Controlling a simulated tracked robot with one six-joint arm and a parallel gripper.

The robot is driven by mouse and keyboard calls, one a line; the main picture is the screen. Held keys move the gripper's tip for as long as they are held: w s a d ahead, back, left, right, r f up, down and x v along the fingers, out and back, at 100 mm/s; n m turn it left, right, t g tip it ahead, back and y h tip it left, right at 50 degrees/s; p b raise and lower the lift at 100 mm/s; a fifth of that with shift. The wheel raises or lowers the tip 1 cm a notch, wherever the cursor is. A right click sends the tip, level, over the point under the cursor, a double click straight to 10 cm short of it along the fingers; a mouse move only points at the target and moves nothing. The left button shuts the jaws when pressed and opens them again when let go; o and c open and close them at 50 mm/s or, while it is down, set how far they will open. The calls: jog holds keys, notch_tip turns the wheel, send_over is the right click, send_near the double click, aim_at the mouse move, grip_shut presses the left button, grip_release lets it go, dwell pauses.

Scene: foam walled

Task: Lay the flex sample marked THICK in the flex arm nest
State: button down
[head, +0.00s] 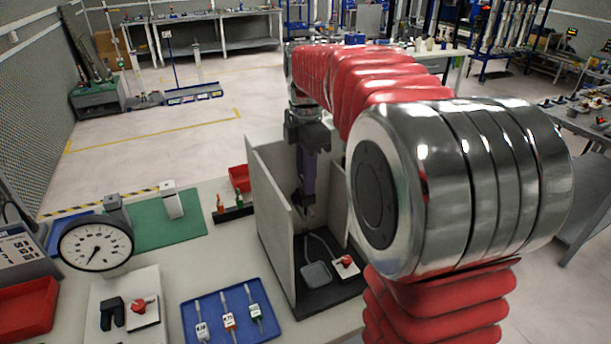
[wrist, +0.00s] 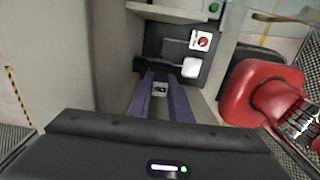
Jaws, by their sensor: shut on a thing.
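My gripper (head: 308,211) reaches down inside a tall, pale walled enclosure (head: 272,205). In the wrist view its purple fingers (wrist: 160,88) are closed about a small piece with a pale tag (wrist: 160,87). The tag's print is too small to read, so I cannot tell whether it says THICK. On the dark floor of the enclosure lie a grey pad (head: 315,273) and a red knob on a white plate (head: 346,262). The red knob also shows in the wrist view (wrist: 203,42). I cannot make out the flex arm nest for certain.
Tall walls stand close around my gripper. A blue tray (head: 190,327) with several tagged pieces lies in front left. A dial gauge (head: 96,246), a green mat (head: 185,229) and a red bin (head: 25,306) are further left. The bench between them is partly free.

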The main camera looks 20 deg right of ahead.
jog(key=shift+f, duration=0.5)
jog(key=c, duration=1.5)
grip_release()
jog(key=shift+c, duration=0.2)
jog(key=shift+r, duration=0.1)
notch_tip(320, 180, up, 14)
jog(key=shift+f, duration=0.25)
